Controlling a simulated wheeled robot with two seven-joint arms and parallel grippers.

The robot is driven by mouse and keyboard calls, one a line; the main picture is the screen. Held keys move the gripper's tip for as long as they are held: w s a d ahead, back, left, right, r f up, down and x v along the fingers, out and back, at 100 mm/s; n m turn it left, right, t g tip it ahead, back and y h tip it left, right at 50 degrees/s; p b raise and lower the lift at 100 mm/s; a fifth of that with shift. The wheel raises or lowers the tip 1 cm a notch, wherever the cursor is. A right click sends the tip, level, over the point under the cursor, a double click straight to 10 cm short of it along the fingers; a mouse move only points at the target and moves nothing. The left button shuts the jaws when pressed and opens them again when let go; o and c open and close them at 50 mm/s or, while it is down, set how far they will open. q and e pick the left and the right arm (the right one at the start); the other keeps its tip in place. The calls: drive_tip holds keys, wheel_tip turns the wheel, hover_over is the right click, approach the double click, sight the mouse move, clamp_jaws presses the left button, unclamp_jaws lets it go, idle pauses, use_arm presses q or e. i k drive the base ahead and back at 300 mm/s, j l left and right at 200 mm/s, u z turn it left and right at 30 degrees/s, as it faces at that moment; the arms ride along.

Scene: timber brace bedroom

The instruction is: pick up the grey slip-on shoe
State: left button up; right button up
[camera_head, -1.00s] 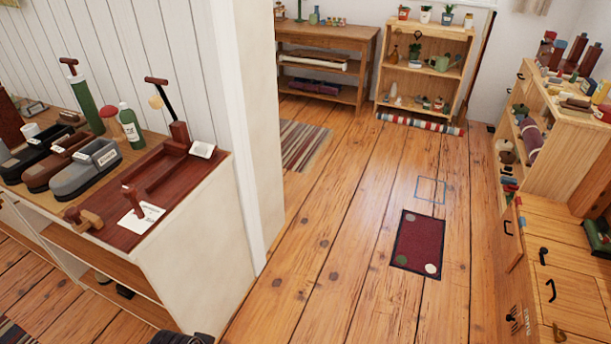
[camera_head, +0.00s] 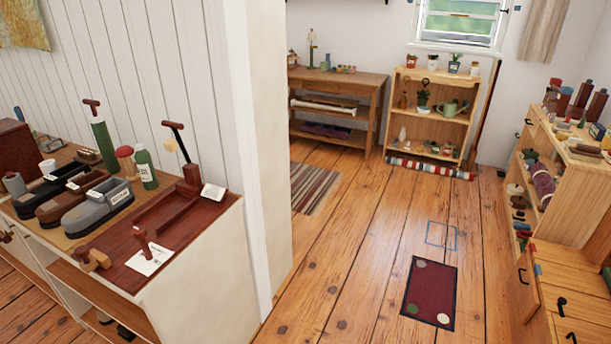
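The grey slip-on shoe (camera_head: 98,205) sits on the left counter, at the right end of a row of shoes, with a white label on it. A brown shoe (camera_head: 72,198) and a black shoe (camera_head: 45,192) stand beside it to the left. A dark red wooden tray (camera_head: 165,226) lies to its right on the same counter. Neither of my grippers is in view.
Green bottles (camera_head: 146,169) stand behind the shoes. A white wall end (camera_head: 262,150) rises at the counter's right. A small dark red mat (camera_head: 431,290) lies on the wooden floor, which is mostly clear. A wooden cabinet (camera_head: 575,290) stands at the right.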

sight(113, 196)
drive_tip(key=u, duration=1.3)
